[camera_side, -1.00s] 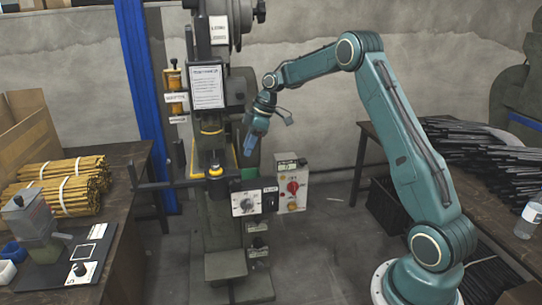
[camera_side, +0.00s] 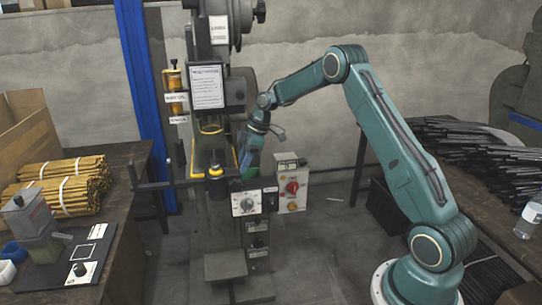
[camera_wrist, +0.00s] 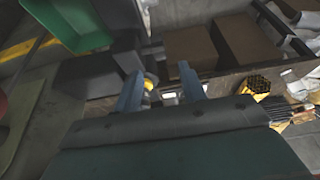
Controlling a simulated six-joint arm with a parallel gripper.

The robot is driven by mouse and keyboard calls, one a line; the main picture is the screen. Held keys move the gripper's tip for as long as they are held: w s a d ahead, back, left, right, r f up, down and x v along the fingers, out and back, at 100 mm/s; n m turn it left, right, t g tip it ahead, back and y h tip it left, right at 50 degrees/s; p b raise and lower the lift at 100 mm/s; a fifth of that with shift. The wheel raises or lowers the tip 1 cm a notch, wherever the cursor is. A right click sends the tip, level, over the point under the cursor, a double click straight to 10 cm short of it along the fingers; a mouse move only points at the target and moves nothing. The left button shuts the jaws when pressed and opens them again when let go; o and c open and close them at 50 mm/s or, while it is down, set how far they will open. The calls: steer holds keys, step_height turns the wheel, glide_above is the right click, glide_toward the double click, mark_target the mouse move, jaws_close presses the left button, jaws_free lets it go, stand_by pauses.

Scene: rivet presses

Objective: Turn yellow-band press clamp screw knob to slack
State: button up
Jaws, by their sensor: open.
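Nothing is held.
A white dial box (camera_side: 246,203) and a grey box with a red knob (camera_side: 292,188) sit just below and right of my gripper. A dark bar (camera_side: 160,185) sticks out left. Benches stand at both sides.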

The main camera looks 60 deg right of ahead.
mark_target(236, 180)
steer(key=x, duration=0.8)
steer(key=shift+f, duration=0.25)
jaws_close()
